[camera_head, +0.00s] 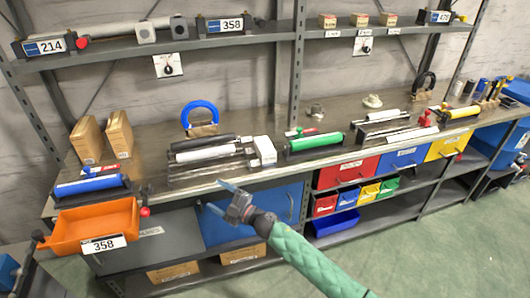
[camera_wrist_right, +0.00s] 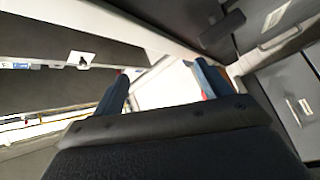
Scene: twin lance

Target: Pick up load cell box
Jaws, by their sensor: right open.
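No box in view carries a name I can read as load cell. Three small cardboard boxes stand on the upper shelf: a left one (camera_head: 327,20), a middle one (camera_head: 359,19) and a right one (camera_head: 388,19). Two taller brown boxes (camera_head: 87,140) (camera_head: 119,134) stand at the left of the bench. My right gripper (camera_head: 216,196) is open and empty in front of the bench edge, below and left of a white block (camera_head: 263,150). In the right wrist view its two blue fingers (camera_wrist_right: 160,88) stand apart, with a pale surface beyond. My left gripper is not in view.
The bench (camera_head: 335,110) holds cylinders on stands, a blue ring (camera_head: 200,113) and an orange tray (camera_head: 94,226) marked 358. The upper shelf (camera_head: 265,40) overhangs the bench on grey posts. Coloured drawers (camera_head: 346,169) sit below. The green floor (camera_head: 430,240) is clear.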

